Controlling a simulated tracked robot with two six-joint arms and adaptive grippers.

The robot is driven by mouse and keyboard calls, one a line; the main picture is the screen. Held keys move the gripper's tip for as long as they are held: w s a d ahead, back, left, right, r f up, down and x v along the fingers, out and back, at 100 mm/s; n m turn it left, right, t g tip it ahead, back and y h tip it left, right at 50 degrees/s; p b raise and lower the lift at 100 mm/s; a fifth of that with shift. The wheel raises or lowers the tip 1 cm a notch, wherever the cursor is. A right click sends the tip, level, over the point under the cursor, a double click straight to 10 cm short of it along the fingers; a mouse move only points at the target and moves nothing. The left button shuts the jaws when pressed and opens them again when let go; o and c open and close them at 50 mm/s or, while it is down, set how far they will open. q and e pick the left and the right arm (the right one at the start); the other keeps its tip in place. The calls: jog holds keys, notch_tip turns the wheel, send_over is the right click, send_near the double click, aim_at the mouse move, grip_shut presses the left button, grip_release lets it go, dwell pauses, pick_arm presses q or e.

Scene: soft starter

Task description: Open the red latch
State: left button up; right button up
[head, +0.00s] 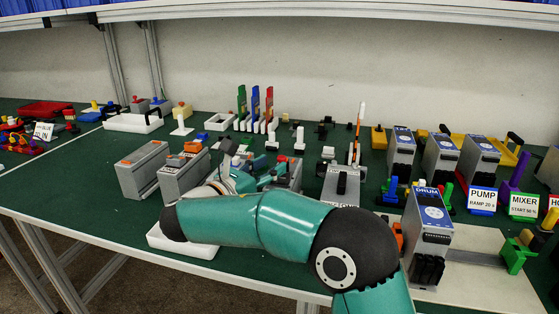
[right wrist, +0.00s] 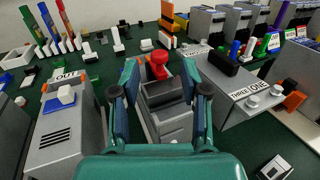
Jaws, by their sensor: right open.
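A red knob-shaped part (right wrist: 158,66), which looks like the red latch, stands upright on a grey module (right wrist: 170,128) in the right wrist view. My right gripper (right wrist: 158,92) is open, one finger on each side of this module, with the red part ahead between the fingertips. I cannot tell whether the fingers touch the module. In the head view my right gripper (head: 245,180) is over the middle of the bench, and my own arm and wrist partly hide the modules there. My left gripper is not in view.
A grey module marked OUT (right wrist: 60,135) stands close on the left, another grey module (right wrist: 232,92) on the right. Red, blue and green upright cards (head: 255,105) stand behind. A DRUM unit (head: 428,225) stands right of my arm. Bare green bench shows toward the left.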

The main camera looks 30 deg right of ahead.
aim_at(279, 160)
jog(key=x, duration=0.5)
